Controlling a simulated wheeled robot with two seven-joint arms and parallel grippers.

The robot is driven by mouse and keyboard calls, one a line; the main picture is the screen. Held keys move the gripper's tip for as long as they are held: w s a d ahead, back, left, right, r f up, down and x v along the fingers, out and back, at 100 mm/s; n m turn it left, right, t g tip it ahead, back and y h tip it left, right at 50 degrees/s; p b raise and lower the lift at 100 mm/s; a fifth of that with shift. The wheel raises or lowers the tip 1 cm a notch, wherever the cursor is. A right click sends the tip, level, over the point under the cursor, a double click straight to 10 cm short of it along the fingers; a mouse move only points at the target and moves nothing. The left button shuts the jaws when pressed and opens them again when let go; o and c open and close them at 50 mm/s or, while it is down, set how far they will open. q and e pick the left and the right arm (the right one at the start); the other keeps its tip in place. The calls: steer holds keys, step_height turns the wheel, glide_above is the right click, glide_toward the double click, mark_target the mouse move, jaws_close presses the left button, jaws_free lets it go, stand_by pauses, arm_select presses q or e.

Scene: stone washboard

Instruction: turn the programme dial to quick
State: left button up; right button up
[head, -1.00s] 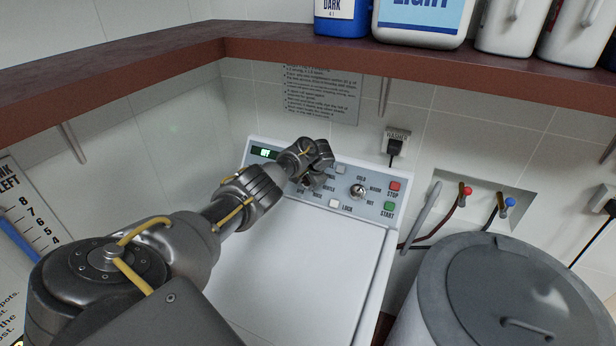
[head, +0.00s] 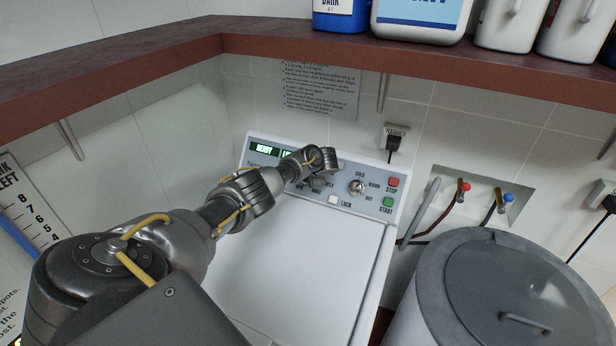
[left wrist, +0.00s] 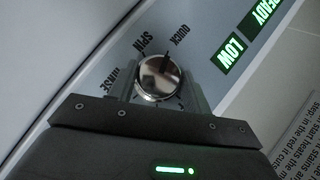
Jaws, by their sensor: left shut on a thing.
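The programme dial (left wrist: 158,76) is a round shiny knob on the washer's control panel. In the left wrist view the words RINSE, SPIN and QUICK (left wrist: 181,35) stand around it. A dark mark on its face points up to the side of SPIN and QUICK, seemingly nearer QUICK. My left gripper (left wrist: 160,88) is shut on the dial, one finger on each side. In the head view the left gripper (head: 318,168) covers the dial. My right gripper is not in view.
The panel has a second knob (head: 356,187), a red STOP button (head: 393,182) and a green START button (head: 388,201). The green display (head: 264,149) reads READY. A brown shelf (head: 420,75) with bottles hangs above. A grey lidded bin (head: 440,290) stands at right.

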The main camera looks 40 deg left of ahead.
arm_select(q)
steer(key=shift+w+r, duration=0.1)
steer(key=o, duration=0.7)
steer(key=shift+o, duration=1.4)
steer(key=v, duration=1)
steer(key=shift+r, duration=0.2)
steer(key=shift+d, duration=0.15)
